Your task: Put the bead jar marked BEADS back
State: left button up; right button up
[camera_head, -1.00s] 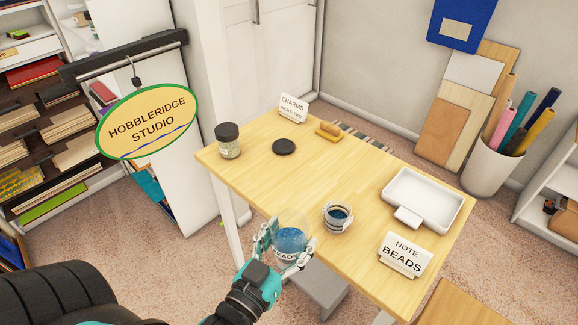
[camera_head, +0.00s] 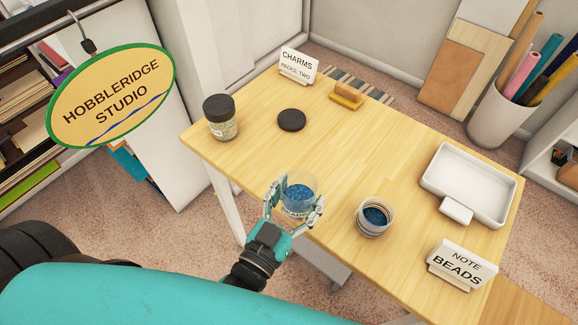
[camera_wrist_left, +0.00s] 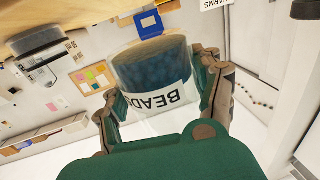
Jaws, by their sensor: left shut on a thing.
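The bead jar (camera_head: 300,190) is clear, holds blue beads and has a white BEADS label. My left gripper (camera_head: 293,204) is shut on it at the table's front edge. In the left wrist view the jar (camera_wrist_left: 155,75) sits between the fingers (camera_wrist_left: 165,100), with its label partly readable. I cannot tell whether the jar touches the table. A BEADS note card (camera_head: 461,266) stands at the table's right front. An open clear jar (camera_head: 374,217) with blue contents stands to the right of my gripper. My right gripper is not in view.
On the wooden table (camera_head: 335,145) are a dark-lidded jar (camera_head: 220,118), a black disc (camera_head: 291,120), a CHARMS card (camera_head: 298,66), a wooden block (camera_head: 346,95) and a white tray (camera_head: 468,184). A HOBBLERIDGE STUDIO sign (camera_head: 112,95) hangs at left. The table's middle is clear.

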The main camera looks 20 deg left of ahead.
pick_arm(q)
jog(key=w, duration=0.1)
jog(key=w+a, duration=0.1)
jog(key=w, duration=0.1)
jog(key=w+a, duration=0.1)
jog(key=shift+w+a+f, duration=0.1)
jog(key=shift+w+f, duration=0.15)
jog(key=shift+w, duration=0.15)
jog(key=w, duration=0.1)
jog(key=w+a, duration=0.1)
jog(key=w+a+b, duration=0.1)
jog(key=w, duration=0.1)
jog(key=shift+w+f, duration=0.1)
jog(key=shift+f, duration=0.2)
jog(key=shift+w+a, duration=0.1)
jog(key=shift+w, duration=0.15)
jog(key=shift+f+b, duration=0.2)
jog(key=shift+b, duration=0.1)
notch_tip(320, 180, down, 3)
jog(key=b, duration=0.3)
jog(key=shift+s, duration=0.1)
jog(key=shift+f+b, duration=0.15)
jog(key=shift+b, duration=0.35)
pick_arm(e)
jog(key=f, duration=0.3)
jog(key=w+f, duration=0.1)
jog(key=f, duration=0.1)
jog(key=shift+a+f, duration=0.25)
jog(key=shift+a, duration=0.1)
